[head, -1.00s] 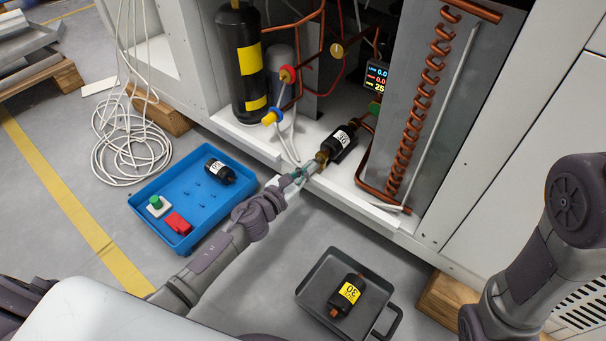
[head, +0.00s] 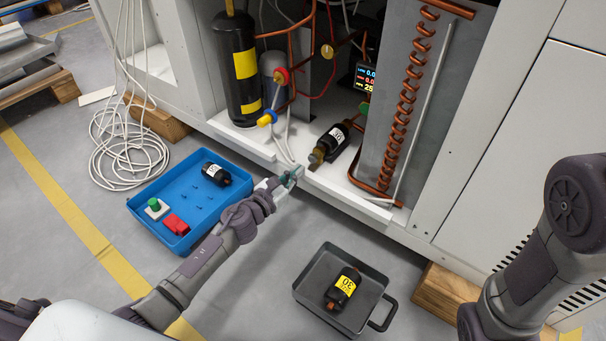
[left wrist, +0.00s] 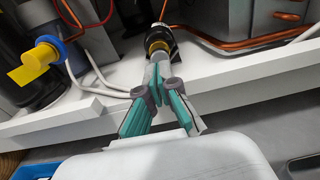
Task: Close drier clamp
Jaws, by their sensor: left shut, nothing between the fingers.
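A black drier with a white label (head: 336,140) lies tilted on the white cabinet floor, its brass end (head: 315,159) toward the front edge. In the left wrist view its brass end (left wrist: 157,46) shows just beyond my fingertips. I cannot make out the clamp or whether it is open or closed. My left gripper (head: 297,174), with teal fingers, is shut and empty at the cabinet's front lip, short of the drier and apart from it. It also shows in the left wrist view (left wrist: 157,82). My right arm shows at the right, but its gripper is out of view.
A blue tray (head: 150,236) with a black drier (head: 216,174) stands left of my arm. A grey tray (head: 305,292) with a yellow-labelled drier (head: 343,289) is on the floor.

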